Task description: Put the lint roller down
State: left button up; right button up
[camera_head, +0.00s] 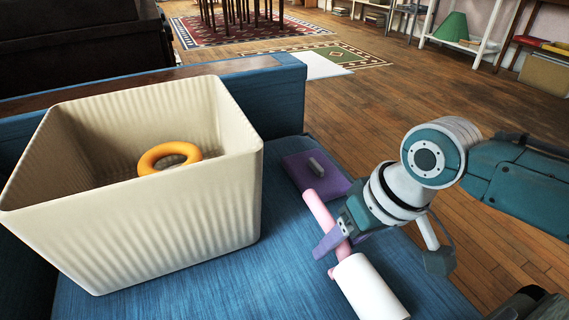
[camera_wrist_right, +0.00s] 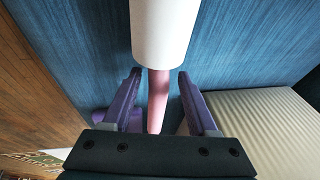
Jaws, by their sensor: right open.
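The lint roller has a pink handle (camera_head: 319,212) and a white roll (camera_head: 368,287). It lies on the blue sofa seat (camera_head: 180,293), to the right of the cream bin. My right gripper (camera_head: 336,242) is over the handle near the roll. In the right wrist view, its two purple fingers (camera_wrist_right: 157,95) stand open on either side of the pink handle (camera_wrist_right: 158,105), with gaps on both sides. The white roll (camera_wrist_right: 163,30) points away from the gripper there. My left gripper is not in view.
A ribbed cream bin (camera_head: 150,235) holds an orange ring (camera_head: 168,157) and stands on the seat at left. A purple flat object with a grey handle (camera_head: 303,170) lies behind the roller. The wooden floor (camera_head: 400,110) beyond is open.

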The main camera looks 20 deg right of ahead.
aim_at(365, 257)
jog(key=p+v, duration=0.8)
jog(key=v, duration=0.3)
jog(key=s+a+r, duration=0.1)
jog(key=s+r, duration=0.1)
jog(key=s, duration=0.3)
jog(key=s+a+r+h, duration=0.1)
jog(key=s+r, duration=0.1)
jog(key=s, duration=0.3)
jog(key=s+a+r+n+h, duration=0.1)
jog(key=s+r, duration=0.1)
jog(key=s, duration=0.3)
jog(key=shift+r, duration=0.35)
jog(key=shift+d+r, duration=0.2)
